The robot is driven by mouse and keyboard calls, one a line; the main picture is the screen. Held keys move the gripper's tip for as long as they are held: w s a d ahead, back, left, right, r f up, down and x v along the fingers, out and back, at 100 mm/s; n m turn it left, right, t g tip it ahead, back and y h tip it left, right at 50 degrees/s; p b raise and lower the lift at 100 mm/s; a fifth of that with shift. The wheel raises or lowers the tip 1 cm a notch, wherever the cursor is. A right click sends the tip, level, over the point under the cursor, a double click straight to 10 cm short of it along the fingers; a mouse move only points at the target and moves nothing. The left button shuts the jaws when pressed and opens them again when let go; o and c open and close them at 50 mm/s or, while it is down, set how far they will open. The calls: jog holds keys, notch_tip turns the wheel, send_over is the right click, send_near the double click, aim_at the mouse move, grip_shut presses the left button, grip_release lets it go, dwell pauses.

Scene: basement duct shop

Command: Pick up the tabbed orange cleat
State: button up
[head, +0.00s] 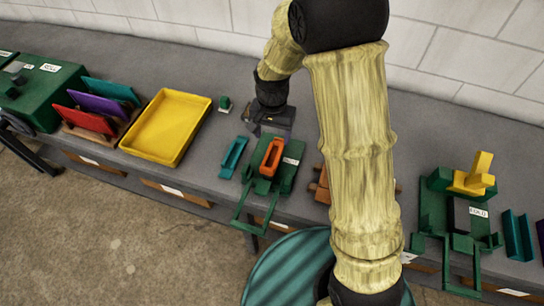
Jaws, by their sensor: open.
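An orange cleat (272,157) sits tilted on a green bench fixture (288,178) near the middle of the workbench. It looks like a narrow channel with a raised end; a tab is too small to make out for certain. My gripper (269,131) is open, pointing down just behind the cleat and fixture. Its fingers are dark and small in the view, and I cannot tell whether they touch anything. More orange pieces (319,190) lie to the right, partly hidden behind my arm.
A teal channel piece (234,157) lies left of the fixture. Further left are a yellow tray (151,143) and a rack of coloured panels (92,123). On the right stands another green fixture (432,207) with a yellow piece (474,176). A teal round drum (283,268) stands before the bench.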

jog(key=p, duration=0.1)
send_over(272, 160)
jog(key=shift+f, duration=2.65)
jog(key=shift+f+p, duration=1.35)
jog(key=shift+f, duration=1.25)
jog(key=c, duration=1.2)
jog(key=shift+r, duration=0.1)
notch_tip(272, 160, up, 10)
jog(key=b, duration=0.3)
